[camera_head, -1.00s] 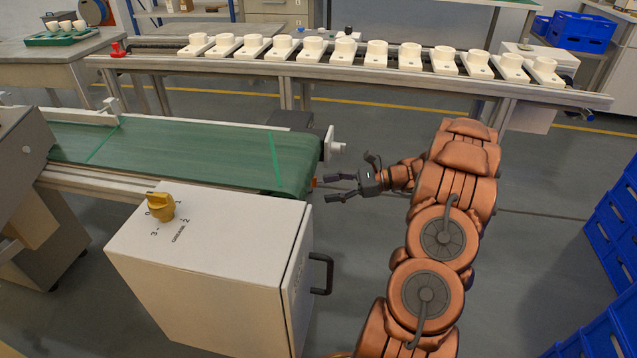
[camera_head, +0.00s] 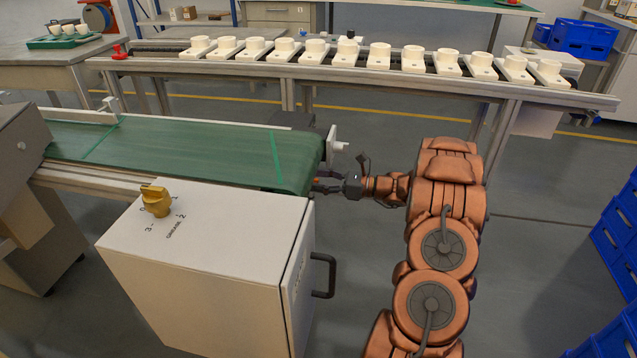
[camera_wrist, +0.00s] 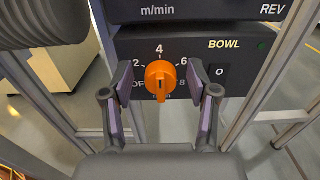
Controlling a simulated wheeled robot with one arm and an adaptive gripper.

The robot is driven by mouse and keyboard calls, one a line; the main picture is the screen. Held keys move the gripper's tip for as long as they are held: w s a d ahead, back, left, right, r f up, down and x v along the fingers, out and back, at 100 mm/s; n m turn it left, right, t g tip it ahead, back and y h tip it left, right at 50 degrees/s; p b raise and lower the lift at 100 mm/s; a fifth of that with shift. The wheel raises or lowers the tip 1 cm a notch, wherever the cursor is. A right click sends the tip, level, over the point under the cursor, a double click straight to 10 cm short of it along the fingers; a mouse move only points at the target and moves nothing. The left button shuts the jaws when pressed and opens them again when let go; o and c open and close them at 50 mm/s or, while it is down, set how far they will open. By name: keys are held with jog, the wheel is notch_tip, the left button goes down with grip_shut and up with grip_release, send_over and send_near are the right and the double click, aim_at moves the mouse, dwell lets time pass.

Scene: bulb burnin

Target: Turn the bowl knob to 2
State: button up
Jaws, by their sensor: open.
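In the wrist view the orange bowl knob (camera_wrist: 160,78) sits on a dark panel (camera_wrist: 220,62) marked BOWL. Its scale shows 2, 4, 6 and 8, with OFF at lower left partly covered. The knob's grip ridge stands roughly upright, its narrow end toward the bottom; I cannot surely tell which number it points at. My gripper (camera_wrist: 159,77) is open, with one finger on each side of the knob and visible gaps. In the head view my gripper (camera_head: 328,183) is at the conveyor's right end; the bowl knob is not visible there.
A white cabinet (camera_head: 200,270) with a yellow knob (camera_head: 156,201) marked GREASE stands in front of the green conveyor (camera_head: 190,150). In the wrist view, a second panel (camera_wrist: 200,10) marked m/min and REV lies above, and metal posts flank the panels. Blue crates (camera_head: 620,235) stand at right.

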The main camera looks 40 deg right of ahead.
jog(key=shift+w+a, duration=0.15)
jog(key=shift+w, duration=0.05)
jog(key=c, duration=1.1)
